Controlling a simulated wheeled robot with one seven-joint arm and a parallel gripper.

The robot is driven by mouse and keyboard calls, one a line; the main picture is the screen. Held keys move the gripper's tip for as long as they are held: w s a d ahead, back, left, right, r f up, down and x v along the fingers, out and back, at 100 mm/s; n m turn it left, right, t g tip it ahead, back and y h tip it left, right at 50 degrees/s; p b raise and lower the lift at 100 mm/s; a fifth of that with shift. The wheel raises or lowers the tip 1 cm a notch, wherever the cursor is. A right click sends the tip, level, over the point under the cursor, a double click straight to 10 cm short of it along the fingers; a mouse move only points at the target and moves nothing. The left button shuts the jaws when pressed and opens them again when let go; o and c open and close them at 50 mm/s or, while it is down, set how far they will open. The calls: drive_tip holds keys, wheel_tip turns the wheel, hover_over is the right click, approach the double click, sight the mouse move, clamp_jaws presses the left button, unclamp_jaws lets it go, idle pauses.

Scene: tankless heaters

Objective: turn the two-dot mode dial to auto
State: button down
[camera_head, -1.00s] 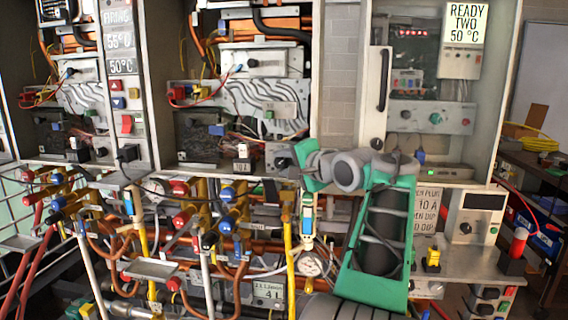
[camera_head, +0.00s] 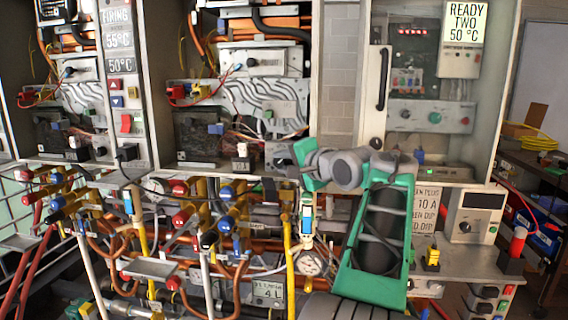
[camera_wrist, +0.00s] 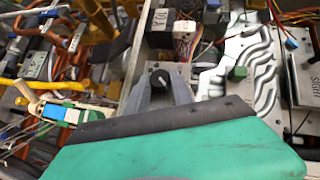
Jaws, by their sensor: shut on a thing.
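A black round mode dial (camera_wrist: 159,78) sits on a grey panel at the lower edge of the middle heater, between my fingertips in the wrist view. My gripper (camera_wrist: 160,90) is shut on it, with one grey finger on each side. In the head view my gripper (camera_head: 293,161) reaches left to that panel (camera_head: 276,152), and the dial is mostly hidden there. The dial's dots and its position marks are too small to read, so I cannot tell its setting.
A white-knobbed block (camera_head: 241,158) stands just left of the panel. Pipes and colored valve handles (camera_head: 228,208) crowd the space below.

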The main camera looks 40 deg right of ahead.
drive_tip(key=shift+r, duration=0.1)
drive_tip(key=g+p, duration=0.1)
drive_tip(key=p, duration=0.1)
drive_tip(key=n+g+p, duration=0.1)
drive_tip(key=shift+w+a+r+n+p, duration=0.15)
drive_tip(key=shift+r+n+p, duration=0.15)
drive_tip(key=shift+r+p, duration=0.1)
drive_tip(key=shift+w+a+n+g+h+p, duration=0.1)
drive_tip(key=shift+n+g+h+p, duration=0.65)
drive_tip(key=shift+g, duration=0.35)
drive_tip(key=shift+w+n+g+h, duration=0.1)
drive_tip(key=shift+n+g+h, duration=0.35)
drive_tip(key=shift+n+g, duration=0.35)
drive_tip(key=c, duration=1.4)
unclamp_jaws()
drive_tip(key=shift+o, duration=0.2)
